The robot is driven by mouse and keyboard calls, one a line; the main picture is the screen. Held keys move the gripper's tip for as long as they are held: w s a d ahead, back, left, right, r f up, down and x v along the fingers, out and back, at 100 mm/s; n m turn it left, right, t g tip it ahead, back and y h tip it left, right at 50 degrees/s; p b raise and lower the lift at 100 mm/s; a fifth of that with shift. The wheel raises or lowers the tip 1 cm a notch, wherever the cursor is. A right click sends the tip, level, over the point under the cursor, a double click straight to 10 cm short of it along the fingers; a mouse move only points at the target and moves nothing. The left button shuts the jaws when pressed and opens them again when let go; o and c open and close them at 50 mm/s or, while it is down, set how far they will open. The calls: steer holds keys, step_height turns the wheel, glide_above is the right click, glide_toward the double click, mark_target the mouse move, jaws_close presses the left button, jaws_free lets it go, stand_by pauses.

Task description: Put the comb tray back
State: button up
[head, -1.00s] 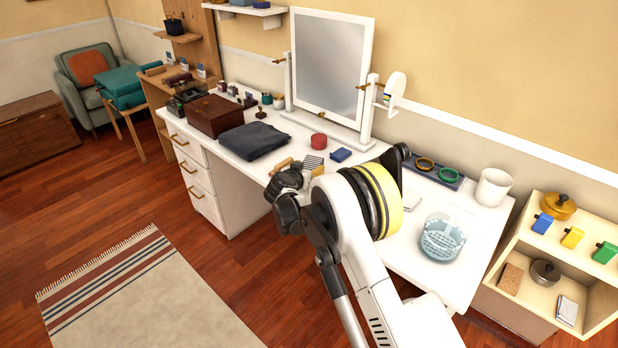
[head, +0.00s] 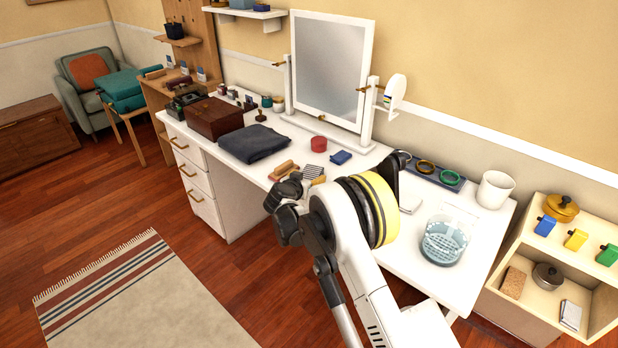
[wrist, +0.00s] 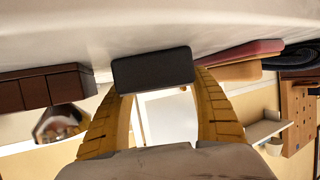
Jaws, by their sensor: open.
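I cannot be sure which thing is the comb tray. A light blue perforated piece (head: 443,247) stands in a clear container on the right of the white desk. A small grey striped item (head: 315,172) lies near the middle front edge, just beyond my arm. In the wrist view my gripper (wrist: 155,92) is open, with yellow fingers spread. A dark flat-faced block (wrist: 152,69) shows between the fingertips; I cannot tell whether either finger touches it. In the head view my arm hides most of the gripper.
The white desk (head: 405,262) carries a folded dark cloth (head: 254,142), a wooden brush (head: 283,170), a red tin (head: 319,144), a ring tray (head: 437,175) and a white cup (head: 494,189). The mirror (head: 328,70) stands behind. An open shelf (head: 490,300) is at right.

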steer(key=p+v, duration=0.3)
steer(key=v, duration=0.8)
steer(key=shift+s+a+r, duration=0.1)
steer(key=shift+s, duration=0.1)
steer(key=s+d+r+n+g, duration=0.1)
steer(key=s+d+r+g, duration=0.1)
steer(key=s+d+r, duration=0.6)
steer(key=s+d+r+g, duration=0.2)
steer(key=s+d+r, duration=0.1)
steer(key=d+r, duration=0.75)
steer(key=s+d+r+g+y, duration=0.1)
steer(key=s+d+r, duration=0.1)
steer(key=s+d, duration=0.3)
steer(key=s+d+r, duration=0.1)
steer(key=s+d, duration=0.1)
steer(key=s, duration=0.5)
steer(key=s+d+f+n+y, duration=0.2)
steer(key=s, duration=1.4)
steer(key=shift+s+d+f+g, duration=0.2)
steer(key=shift+s+f+g, duration=0.15)
steer(key=shift+g, duration=0.05)
